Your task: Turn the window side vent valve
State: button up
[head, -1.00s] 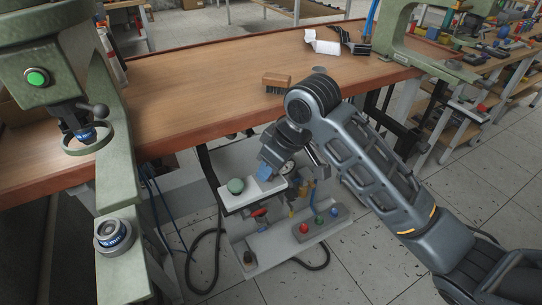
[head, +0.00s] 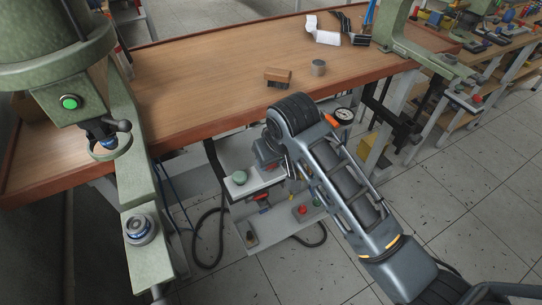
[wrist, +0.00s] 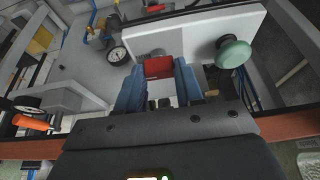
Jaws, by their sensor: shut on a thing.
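In the wrist view, the blue fingers of my gripper (wrist: 159,86) are shut on a red handle (wrist: 158,67), which lies between their tips. It appears to be the handle of a vent valve; the valve body is mostly hidden. An orange valve handle (head: 332,120) with a round gauge (head: 344,116) stands to the right of my wrist; the orange handle also shows at the left of the wrist view (wrist: 31,122). I cannot tell which is on the window side.
A green round knob (head: 240,177) on a white plate is close by. A red button (head: 302,210) sits on the lower panel. A green press (head: 68,75) stands at left.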

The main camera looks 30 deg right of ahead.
jog(key=o, duration=1)
jog(key=shift+o, duration=0.2)
jog(key=shift+r, duration=0.1)
jog(key=v, duration=0.7)
jog(key=shift+r, duration=0.25)
jog(key=shift+s, duration=0.2)
jog(key=s+a+f+m+t+y, duration=0.2)
jog(key=s+a+f+t, duration=0.3)
jog(key=s+a+f, duration=0.35)
jog(key=s+d+r+t+h, duration=0.1)
jog(key=s+d+r+t, duration=0.1)
jog(key=s, duration=1.3)
jog(key=s+d+r+n+t+h, duration=0.1)
jog(key=s+d+r+n+t, duration=0.1)
jog(key=s+d+r, duration=0.4)
jog(key=s+r+t, duration=0.1)
jog(key=s+r, duration=0.3)
jog(key=s, duration=0.3)
jog(key=shift+s+d+r+t, duration=0.3)
jog(key=shift+s+r, duration=0.05)
jog(key=shift+s, duration=0.05)
